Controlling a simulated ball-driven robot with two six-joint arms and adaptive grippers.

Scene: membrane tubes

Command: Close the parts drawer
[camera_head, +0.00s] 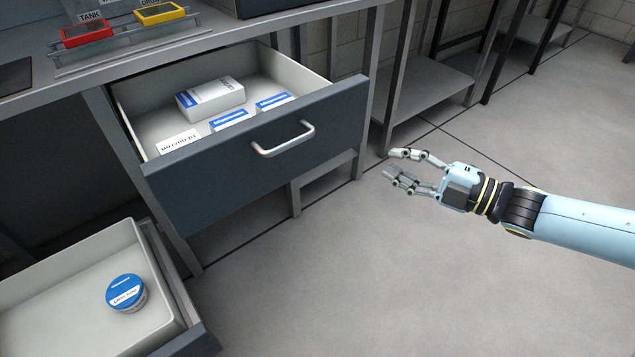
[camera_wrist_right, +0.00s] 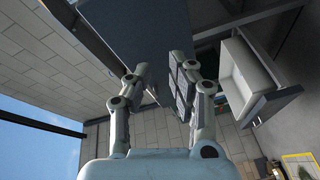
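In the head view, a drawer with a dark blue-grey front (camera_head: 235,150) is pulled out from under the bench, its pale inside showing. A light bar handle (camera_head: 283,139) is on its front. Several white and blue boxes (camera_head: 210,97) lie in it. A second drawer (camera_head: 80,245), also open, is at the lower left and holds a round blue-lidded tin (camera_head: 126,292). My right gripper (camera_head: 394,164) is open and empty, right of the handle and apart from it. In the right wrist view its fingers (camera_wrist_right: 160,84) are spread below a dark panel. My left gripper is out of view.
The bench top (camera_head: 215,38) carries a rack with a red bin (camera_head: 86,36) and a yellow bin (camera_head: 160,14). A metal shelf rack (camera_head: 425,85) stands behind my right gripper. The grey floor (camera_head: 330,270) in front of the drawers is clear.

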